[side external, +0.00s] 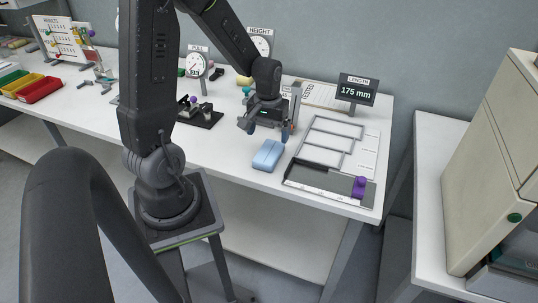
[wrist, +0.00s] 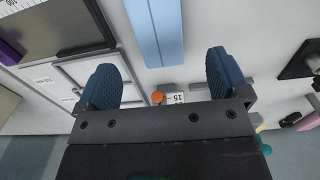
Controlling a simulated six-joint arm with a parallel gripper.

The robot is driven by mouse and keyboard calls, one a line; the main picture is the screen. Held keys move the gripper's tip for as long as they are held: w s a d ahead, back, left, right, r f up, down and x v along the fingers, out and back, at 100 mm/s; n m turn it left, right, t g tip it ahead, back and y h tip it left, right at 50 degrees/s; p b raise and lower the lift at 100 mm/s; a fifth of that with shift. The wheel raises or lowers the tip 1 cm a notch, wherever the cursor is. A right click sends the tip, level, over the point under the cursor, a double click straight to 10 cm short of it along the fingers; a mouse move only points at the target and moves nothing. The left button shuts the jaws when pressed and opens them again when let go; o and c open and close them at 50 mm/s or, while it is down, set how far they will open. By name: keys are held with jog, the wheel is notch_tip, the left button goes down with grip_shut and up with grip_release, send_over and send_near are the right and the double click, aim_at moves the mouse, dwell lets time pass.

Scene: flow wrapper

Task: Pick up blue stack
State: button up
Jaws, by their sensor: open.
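The blue stack (side external: 268,155) is a light blue block lying on the white table, left of the grey sorting tray. In the wrist view the blue stack (wrist: 155,30) shows at the top middle as a long light blue shape with a line along its length, cut off by the frame edge. My gripper (side external: 268,130) is behind and above the blue stack in the side view, apart from it. In the wrist view my gripper (wrist: 165,80) has two blue textured fingers spread wide with nothing between them. The blue stack lies beyond the fingertips.
The grey tray (side external: 302,186) with a purple knob (side external: 359,187) lies right of the stack. A length display (side external: 356,89) reading 175 mm stands behind it. A black fixture (side external: 201,115) and a pull gauge (side external: 196,66) stand to the left. The table in front of the stack is clear.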

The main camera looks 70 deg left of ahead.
aim_at(269, 151)
jog(key=shift+w+f, duration=0.15)
jog(key=shift+f, duration=3.8)
jog(key=shift+c, duration=0.2)
jog(key=c, duration=0.9)
jog(key=shift+r, duration=0.15)
jog(key=shift+c, duration=0.2)
